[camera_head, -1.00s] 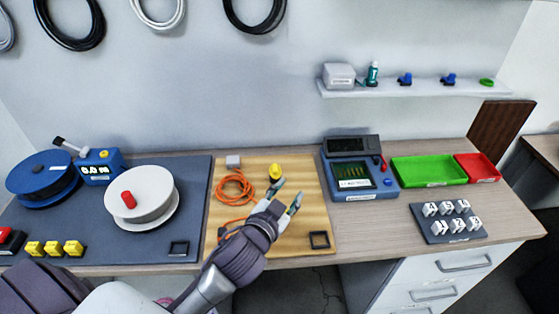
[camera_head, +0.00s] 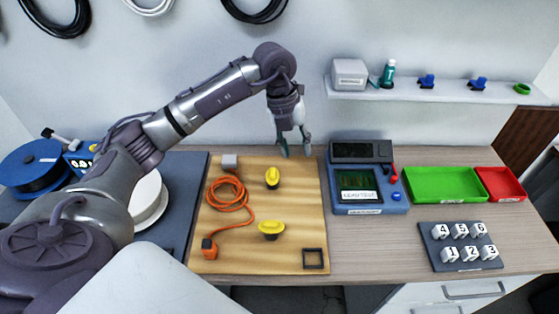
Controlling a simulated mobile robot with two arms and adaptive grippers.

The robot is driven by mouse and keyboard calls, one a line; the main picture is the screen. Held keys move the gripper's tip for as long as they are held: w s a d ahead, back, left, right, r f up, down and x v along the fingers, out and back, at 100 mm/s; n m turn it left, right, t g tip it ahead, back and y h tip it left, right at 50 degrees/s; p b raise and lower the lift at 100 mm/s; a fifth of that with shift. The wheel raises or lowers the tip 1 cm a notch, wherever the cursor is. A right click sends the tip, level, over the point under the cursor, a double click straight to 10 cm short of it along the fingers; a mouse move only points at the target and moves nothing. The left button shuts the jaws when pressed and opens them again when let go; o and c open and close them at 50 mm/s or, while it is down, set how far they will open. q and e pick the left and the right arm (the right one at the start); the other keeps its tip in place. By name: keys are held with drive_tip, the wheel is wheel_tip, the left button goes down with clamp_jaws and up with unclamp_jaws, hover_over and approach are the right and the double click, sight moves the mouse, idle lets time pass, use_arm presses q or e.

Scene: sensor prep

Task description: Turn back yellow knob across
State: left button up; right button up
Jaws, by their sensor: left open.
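Two yellow knobs are on the wooden board (camera_head: 225,262). The back yellow knob (camera_head: 272,177) is near the board's far edge. The front yellow knob (camera_head: 271,229) is nearer to me, its grip lying roughly left to right. My left gripper (camera_head: 296,152) is open and empty, pointing down at the board's far right corner. It is to the right of and beyond the back knob, apart from it. My right gripper does not show.
An orange cable (camera_head: 229,193) lies on the board's left, with a small dark square frame (camera_head: 313,258) at front right. A blue tester (camera_head: 366,185) stands close to the gripper's right. A green tray (camera_head: 445,186) is farther right. A wall shelf (camera_head: 420,95) hangs above.

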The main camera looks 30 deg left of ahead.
sight(272, 172)
use_arm(q)
drive_tip(key=a+r+n+y, duration=0.1)
drive_tip(key=a+n+y, duration=0.15)
drive_tip(key=a, duration=0.45)
drive_tip(key=shift+m+g, duration=0.3)
drive_tip(key=shift+m, duration=0.15)
wheel_tip(272, 172, down, 13)
drive_tip(key=p, duration=0.3)
drive_tip(key=shift+d+r, duration=0.15)
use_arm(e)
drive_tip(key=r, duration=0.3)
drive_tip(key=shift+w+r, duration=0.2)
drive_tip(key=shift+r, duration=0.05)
use_arm(q)
clamp_jaws()
